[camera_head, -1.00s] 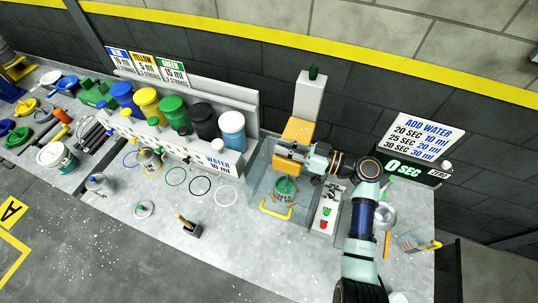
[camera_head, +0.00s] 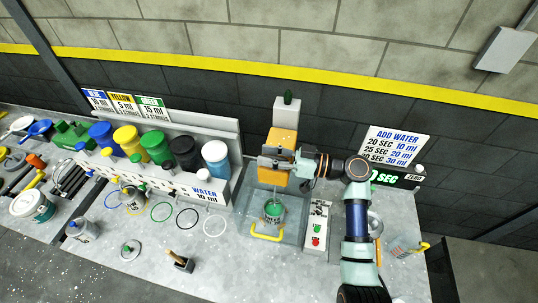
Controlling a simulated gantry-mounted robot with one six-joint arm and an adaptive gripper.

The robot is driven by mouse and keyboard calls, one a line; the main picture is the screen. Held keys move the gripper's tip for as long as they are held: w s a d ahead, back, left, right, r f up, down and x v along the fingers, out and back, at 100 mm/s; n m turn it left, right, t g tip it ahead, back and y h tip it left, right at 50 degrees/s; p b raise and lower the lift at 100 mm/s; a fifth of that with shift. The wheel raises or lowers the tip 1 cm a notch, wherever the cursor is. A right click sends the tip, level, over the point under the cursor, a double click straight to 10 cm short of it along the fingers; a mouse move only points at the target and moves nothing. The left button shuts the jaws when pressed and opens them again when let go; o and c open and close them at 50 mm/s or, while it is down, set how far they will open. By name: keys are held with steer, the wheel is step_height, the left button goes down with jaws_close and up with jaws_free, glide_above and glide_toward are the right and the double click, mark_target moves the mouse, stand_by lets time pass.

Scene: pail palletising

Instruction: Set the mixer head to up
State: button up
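The mixer stands at the middle of the bench, with a pale column (camera_head: 287,110) carrying a green knob on top. Its orange mixer head (camera_head: 281,141) sits high on the column, close below the top. A container with green contents (camera_head: 273,210) stands under the head, on the mixer base with a yellow handle (camera_head: 267,236), with a clear gap above it. My gripper (camera_head: 275,161) is at the front of the mixer head, overlapping its lower part. Its fingers are too small and covered to tell whether they grip the head.
A control box (camera_head: 317,225) with green and red buttons stands right of the mixer. A timer display (camera_head: 390,178) is behind my arm. Coloured paint pails (camera_head: 128,140) line the rack at left. A brush holder (camera_head: 180,262) and a lid (camera_head: 131,250) lie in front.

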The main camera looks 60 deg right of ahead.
steer(key=v, duration=1.2)
stand_by(0.3)
